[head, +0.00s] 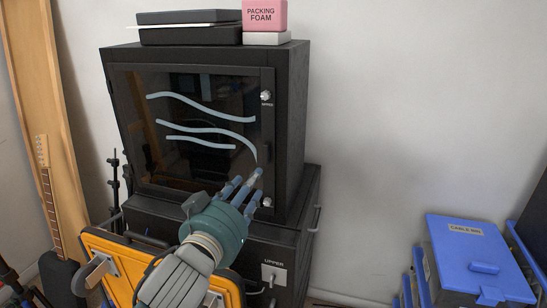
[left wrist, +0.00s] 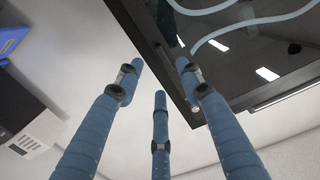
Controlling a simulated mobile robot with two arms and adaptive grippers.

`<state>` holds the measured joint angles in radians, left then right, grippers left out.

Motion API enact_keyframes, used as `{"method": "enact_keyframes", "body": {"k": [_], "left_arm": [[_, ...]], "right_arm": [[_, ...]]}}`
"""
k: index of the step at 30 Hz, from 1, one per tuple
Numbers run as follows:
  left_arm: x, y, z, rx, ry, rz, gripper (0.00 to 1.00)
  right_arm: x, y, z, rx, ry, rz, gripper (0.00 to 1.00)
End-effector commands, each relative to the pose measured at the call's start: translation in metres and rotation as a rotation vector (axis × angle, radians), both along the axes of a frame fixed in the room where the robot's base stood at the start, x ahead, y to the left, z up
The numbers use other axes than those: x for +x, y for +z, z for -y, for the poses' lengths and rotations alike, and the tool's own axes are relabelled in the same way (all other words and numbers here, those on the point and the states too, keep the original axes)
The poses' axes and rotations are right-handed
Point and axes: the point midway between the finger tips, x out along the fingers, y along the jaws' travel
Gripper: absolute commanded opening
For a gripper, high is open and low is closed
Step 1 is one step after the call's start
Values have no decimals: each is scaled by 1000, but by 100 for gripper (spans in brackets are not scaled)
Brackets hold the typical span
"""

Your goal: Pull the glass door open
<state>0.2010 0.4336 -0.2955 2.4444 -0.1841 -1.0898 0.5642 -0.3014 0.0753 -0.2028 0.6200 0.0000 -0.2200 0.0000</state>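The glass door (head: 200,115) is a dark pane in a black frame on the front of a black cabinet (head: 291,120), with pale blue wavy stripes across it. It looks closed. Round silver knobs sit on its right side, one upper (head: 265,96) and one lower (head: 266,202). My left gripper (head: 246,184) is in front of the door's lower right part, below the stripes. In the left wrist view its blue fingers (left wrist: 160,75) are spread with nothing between them, and the striped pane (left wrist: 240,30) is beyond them. Contact cannot be told. My right gripper is not in view.
Black boxes (head: 190,35) and a pink packing foam box (head: 265,15) lie on top of the cabinet. A lower black unit (head: 285,250) stands beneath. A blue case (head: 475,255) is at lower right, a guitar (head: 48,200) at left. Floor space right of the cabinet is partly visible.

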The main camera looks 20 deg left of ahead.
Motion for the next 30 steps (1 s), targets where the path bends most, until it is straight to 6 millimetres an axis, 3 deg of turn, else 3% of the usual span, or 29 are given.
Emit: {"method": "enact_keyframes", "body": {"k": [3, 8, 15, 21, 30], "left_arm": [[4, 18, 2, -5, -7, 42, 38], [23, 20, 2, -6, -6, 43, 38], [69, 20, 4, -6, -7, 41, 38], [98, 18, 5, -7, -7, 41, 38], [109, 16, 6, -6, -8, 40, 38]], "right_arm": [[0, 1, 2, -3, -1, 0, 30], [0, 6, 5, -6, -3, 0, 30], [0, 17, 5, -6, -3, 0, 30], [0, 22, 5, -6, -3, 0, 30], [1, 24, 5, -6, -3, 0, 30]]}}
